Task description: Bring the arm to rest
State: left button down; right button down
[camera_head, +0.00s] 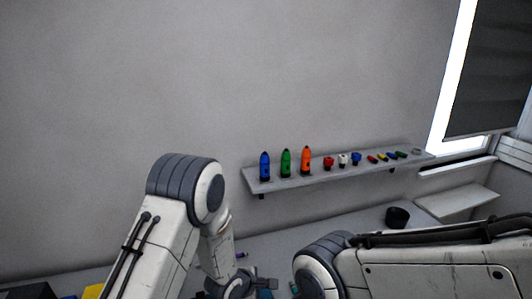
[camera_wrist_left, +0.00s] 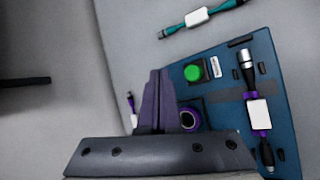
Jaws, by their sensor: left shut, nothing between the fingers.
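My left arm reaches down in the head view to my left gripper (camera_head: 266,284), low over the table. In the left wrist view its fingers (camera_wrist_left: 157,100) are together, with nothing held. A blue board (camera_wrist_left: 225,60) lies beyond the fingers, with a green button (camera_wrist_left: 193,73) and a dark round socket (camera_wrist_left: 188,118). A purple cable with a white label (camera_wrist_left: 258,112) lies on the board. A teal cable with a white label (camera_wrist_left: 197,16) lies apart from it, farther up. A purple connector (camera_wrist_left: 132,110) is left of the fingers. My right gripper is out of view.
A wall shelf (camera_head: 330,178) holds blue, green and orange bottles and several small coloured items. A black cup (camera_head: 397,217) stands on the table (camera_head: 300,232) at the right. Yellow (camera_head: 92,291) and dark (camera_head: 35,291) objects show at lower left. My right arm crosses the lower right.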

pick_arm(q)
jog(key=s+a+r+m+g+y+b, duration=0.1)
jog(key=s+r+m+g+b, duration=0.1)
jog(key=s+m, duration=0.6)
jog(key=s+a+r+m+g+y+b, duration=0.1)
jog(key=s+r+m+b, duration=0.3)
jog(key=s+m, duration=0.4)
jog(key=s+a+r+m+g+y+b, duration=0.1)
jog(key=s+a+r+m+g+b, duration=0.1)
jog(key=s+m, duration=0.6)
jog(key=s+r+g+b, duration=0.1)
jog(key=s+r+g, duration=0.1)
jog(key=s, duration=0.4)
jog(key=shift+s+r+m+y, duration=0.25)
jog(key=shift+s+m+y, duration=0.05)
jog(key=shift+s+m, duration=0.1)
